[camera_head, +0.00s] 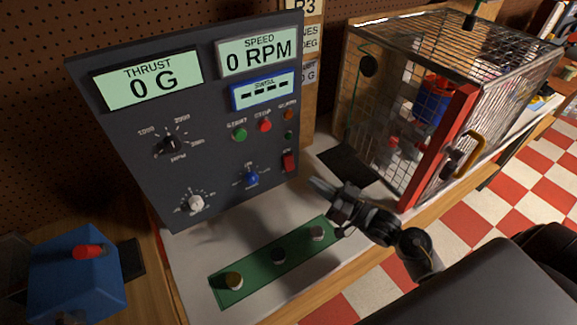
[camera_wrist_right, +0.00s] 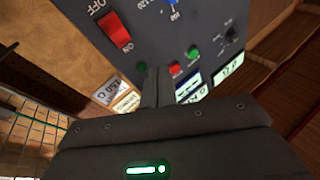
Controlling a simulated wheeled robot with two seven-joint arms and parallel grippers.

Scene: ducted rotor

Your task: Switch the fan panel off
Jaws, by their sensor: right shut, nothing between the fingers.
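The fan panel (camera_head: 215,140) is a dark upright board with two pale displays, THRUST 0 G and SPEED 0 RPM, and a blue display showing dashes. Its red rocker switch (camera_head: 289,161) is at the lower right edge. In the right wrist view the red rocker switch (camera_wrist_right: 115,32) sits between OFF and ON labels. My right gripper (camera_head: 314,184) is shut and empty, just below and to the right of the switch, apart from it in the head view. In the right wrist view its fingers (camera_wrist_right: 150,80) point toward the panel. My left gripper is not in view.
A wire cage (camera_head: 440,90) with a red-framed door stands at the right. A green mat (camera_head: 255,270) with several small knobs lies in front of the panel. A blue box (camera_head: 75,280) with a red switch is at the lower left.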

